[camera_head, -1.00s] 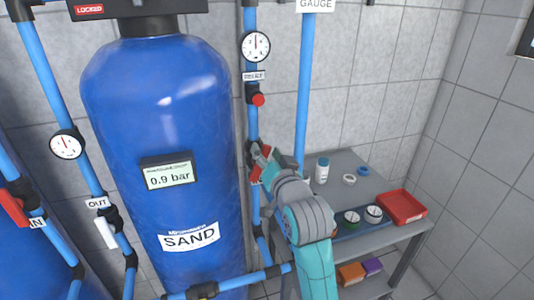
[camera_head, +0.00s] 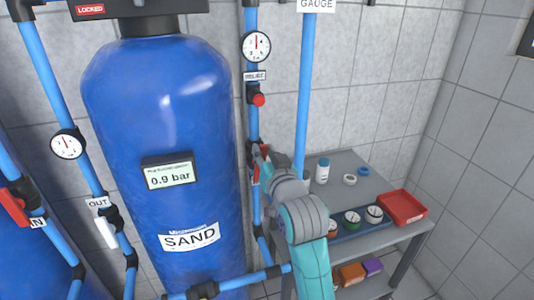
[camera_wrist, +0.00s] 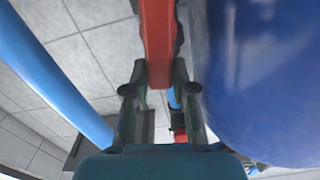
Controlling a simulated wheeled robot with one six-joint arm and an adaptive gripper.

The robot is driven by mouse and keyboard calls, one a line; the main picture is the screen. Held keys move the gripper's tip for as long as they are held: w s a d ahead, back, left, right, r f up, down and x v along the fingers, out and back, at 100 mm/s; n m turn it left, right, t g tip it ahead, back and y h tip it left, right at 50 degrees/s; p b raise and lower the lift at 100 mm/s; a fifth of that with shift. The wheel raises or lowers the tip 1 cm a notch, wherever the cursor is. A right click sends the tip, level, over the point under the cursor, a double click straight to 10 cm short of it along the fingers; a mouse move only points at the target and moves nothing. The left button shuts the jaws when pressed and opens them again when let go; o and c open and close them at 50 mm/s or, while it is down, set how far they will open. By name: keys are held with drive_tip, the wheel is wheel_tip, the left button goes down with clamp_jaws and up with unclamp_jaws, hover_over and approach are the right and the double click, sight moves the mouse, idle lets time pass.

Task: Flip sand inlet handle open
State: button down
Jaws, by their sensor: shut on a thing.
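A red valve handle (camera_wrist: 157,45) runs between the two fingers of my gripper (camera_wrist: 160,90) in the wrist view. The fingers are shut on its lower end. In the head view my gripper (camera_head: 262,163) is at the blue vertical pipe just right of the blue tank marked SAND (camera_head: 190,237). Only small red parts of the handle (camera_head: 256,172) show there, close to upright. The valve body and any label on it are mostly hidden by my gripper.
A red relief button (camera_head: 259,100) and a gauge (camera_head: 256,46) sit above on the same pipe. A grey table (camera_head: 345,160) with a red tray (camera_head: 402,207), gauges and a bottle (camera_head: 322,171) stands right of my arm. The tank's display (camera_head: 170,176) reads 0.9 bar.

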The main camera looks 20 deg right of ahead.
drive_tip(key=shift+a+n, duration=0.4)
drive_tip(key=shift+n, duration=0.7)
drive_tip(key=c, duration=0.9)
unclamp_jaws()
drive_tip(key=shift+c, duration=0.2)
drive_tip(key=shift+s, duration=0.1)
drive_tip(key=s, duration=1.1)
drive_tip(key=shift+s, duration=0.4)
